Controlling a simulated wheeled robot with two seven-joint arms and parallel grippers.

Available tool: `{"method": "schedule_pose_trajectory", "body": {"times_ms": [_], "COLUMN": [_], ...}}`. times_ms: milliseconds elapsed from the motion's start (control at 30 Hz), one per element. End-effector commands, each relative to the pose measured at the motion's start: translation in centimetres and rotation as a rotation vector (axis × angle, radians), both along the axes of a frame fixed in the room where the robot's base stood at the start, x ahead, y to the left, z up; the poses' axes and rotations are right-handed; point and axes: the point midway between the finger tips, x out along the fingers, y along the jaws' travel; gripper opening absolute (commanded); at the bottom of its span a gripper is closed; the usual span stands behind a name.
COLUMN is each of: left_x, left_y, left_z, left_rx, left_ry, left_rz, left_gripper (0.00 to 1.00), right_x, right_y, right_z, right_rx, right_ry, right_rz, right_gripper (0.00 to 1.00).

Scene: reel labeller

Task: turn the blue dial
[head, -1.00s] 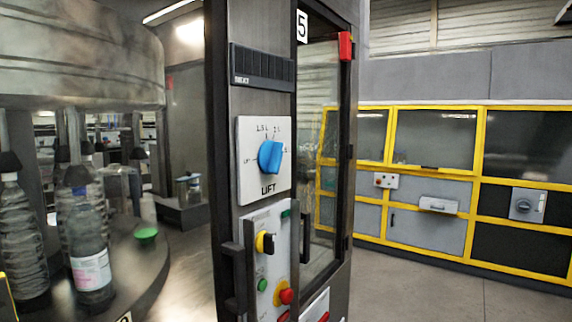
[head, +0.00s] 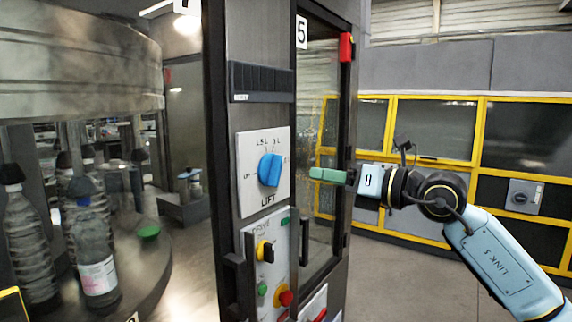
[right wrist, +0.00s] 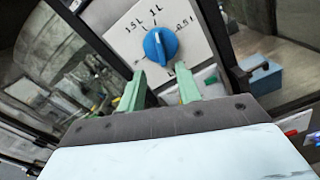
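The blue dial (head: 270,169) sits on a white plate (head: 246,196) marked LIFT, on the dark machine column. Size marks run around its upper side. In the right wrist view the dial (right wrist: 160,46) is ahead, beyond the fingertips. My right gripper (head: 316,174) is right of the dial in the head view, apart from it. In the right wrist view its two green fingers (right wrist: 158,82) stand apart with nothing between them, so it is open. My left gripper is not in view.
Below the dial is a panel with a black-and-yellow switch (head: 265,251), a green button (head: 262,289) and a red knob (head: 285,297). A dark vertical handle (head: 233,284) juts out beside it. Bottles (head: 95,250) stand on a round table at left. A glass door (head: 318,130) is at right.

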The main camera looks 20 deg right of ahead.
Motion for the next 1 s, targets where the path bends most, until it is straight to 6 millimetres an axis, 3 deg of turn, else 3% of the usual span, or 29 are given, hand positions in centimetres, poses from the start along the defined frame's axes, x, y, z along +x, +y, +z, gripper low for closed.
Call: {"method": "schedule_pose_trajectory", "body": {"times_ms": [200,433,900,1000], "left_x": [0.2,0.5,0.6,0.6], "left_y": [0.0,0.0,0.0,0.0], "left_z": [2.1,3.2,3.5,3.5], "left_rx": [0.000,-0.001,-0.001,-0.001], "left_ry": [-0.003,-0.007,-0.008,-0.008], "left_rz": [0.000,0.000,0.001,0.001], "left_gripper": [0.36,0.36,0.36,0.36], "right_x": [3.8,6.8,8.0,8.0], "right_y": [3.1,5.3,6.2,6.2], "right_z": [0.5,0.3,0.0,0.0], "right_rx": [0.004,0.004,0.002,0.003], "right_ry": [0.001,0.001,-0.001,-0.001], "right_rz": [0.002,0.001,0.000,0.000], "right_gripper": [0.34,0.34,0.34,0.22]}}
